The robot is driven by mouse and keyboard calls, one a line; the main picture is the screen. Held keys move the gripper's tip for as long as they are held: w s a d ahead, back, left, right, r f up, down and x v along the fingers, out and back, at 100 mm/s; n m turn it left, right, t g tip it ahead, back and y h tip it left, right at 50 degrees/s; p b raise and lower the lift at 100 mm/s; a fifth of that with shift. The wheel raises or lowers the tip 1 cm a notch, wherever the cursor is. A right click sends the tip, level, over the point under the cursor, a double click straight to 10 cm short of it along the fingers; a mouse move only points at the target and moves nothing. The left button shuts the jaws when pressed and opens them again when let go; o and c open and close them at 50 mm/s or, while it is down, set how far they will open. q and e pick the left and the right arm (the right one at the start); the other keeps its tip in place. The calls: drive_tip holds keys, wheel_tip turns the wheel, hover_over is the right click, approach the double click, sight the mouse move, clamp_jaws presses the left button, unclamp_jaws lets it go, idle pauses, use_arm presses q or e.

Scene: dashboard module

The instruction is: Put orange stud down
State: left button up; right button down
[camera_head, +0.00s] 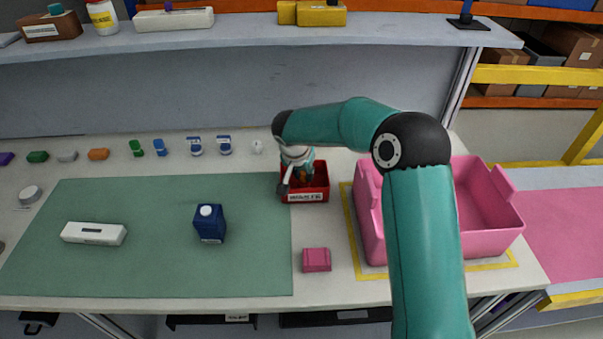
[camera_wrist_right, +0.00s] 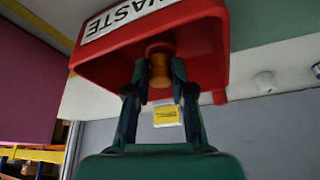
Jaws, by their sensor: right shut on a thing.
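The orange stud (camera_wrist_right: 159,70) sits between the two fingertips of my right gripper (camera_wrist_right: 160,75) in the right wrist view. My right gripper (camera_head: 290,183) is shut on it. In the head view the gripper points down at the red waste bin (camera_head: 318,181), at its left part. The bin also fills the top of the wrist view (camera_wrist_right: 205,50), with its WASTE label showing. The stud overlaps the bin there; I cannot tell whether it touches the bin. My arm and gripper hide part of the bin in the head view. My left gripper is not in view.
A pink crate (camera_head: 492,241) stands to the right, partly behind my right arm. A small pink block (camera_head: 317,260) lies in front of the bin. A blue carton (camera_head: 209,224) and a white box (camera_head: 94,234) stand on the green mat (camera_head: 150,275). Several small parts line the back.

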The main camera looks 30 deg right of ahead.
drive_tip(key=shift+f+b, duration=0.35)
drive_tip(key=c, duration=1)
unclamp_jaws()
drive_tip(key=shift+r, duration=0.1)
drive_tip(key=shift+r+p, duration=0.45)
drive_tip(key=shift+p, duration=0.25)
drive_tip(key=b+v, duration=0.1)
drive_tip(key=v, duration=1.1)
drive_tip(key=shift+f, duration=0.1)
